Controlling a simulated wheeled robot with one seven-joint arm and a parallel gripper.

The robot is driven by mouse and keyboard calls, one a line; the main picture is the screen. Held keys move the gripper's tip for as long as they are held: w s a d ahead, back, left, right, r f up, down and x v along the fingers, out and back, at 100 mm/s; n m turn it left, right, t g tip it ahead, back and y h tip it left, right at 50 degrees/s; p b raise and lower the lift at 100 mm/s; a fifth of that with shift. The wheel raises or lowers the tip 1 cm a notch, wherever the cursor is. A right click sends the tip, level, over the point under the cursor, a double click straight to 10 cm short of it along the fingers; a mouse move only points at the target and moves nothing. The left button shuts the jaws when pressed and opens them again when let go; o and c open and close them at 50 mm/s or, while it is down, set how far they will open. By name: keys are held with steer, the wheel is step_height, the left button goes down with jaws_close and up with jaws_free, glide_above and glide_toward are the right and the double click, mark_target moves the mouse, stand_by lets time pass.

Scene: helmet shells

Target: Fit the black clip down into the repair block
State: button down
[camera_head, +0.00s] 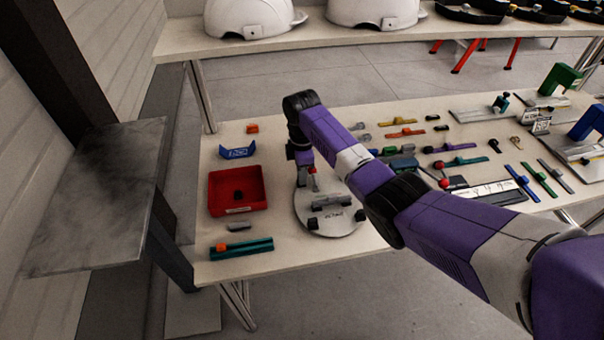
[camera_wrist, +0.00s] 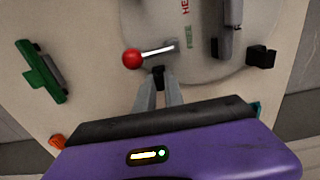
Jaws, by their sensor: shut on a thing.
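My gripper (camera_wrist: 159,82) is shut on a small black piece, the black clip (camera_wrist: 158,73), at its fingertips. In the head view my gripper (camera_head: 305,166) is small, over the back edge of a round grey plate (camera_head: 341,226). The clip cannot be made out there. A long dark grey block (camera_wrist: 231,28) stands on the plate and also shows in the head view (camera_head: 333,201); it looks like the repair block, but I cannot tell for sure. In the wrist view the clip is apart from this block, to its lower left.
A lever with a red ball (camera_wrist: 132,58) is close beside the clip. A black block (camera_wrist: 262,57) sits near the plate's rim. A red tray (camera_head: 238,207) stands left of the plate, a teal piece (camera_head: 241,248) in front. Several coloured parts lie to the right.

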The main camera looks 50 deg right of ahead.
steer(key=c, duration=1.3)
jaws_free()
steer(key=shift+c, duration=0.2)
steer(key=shift+r+b, duration=0.35)
steer(key=shift+r, duration=3.5)
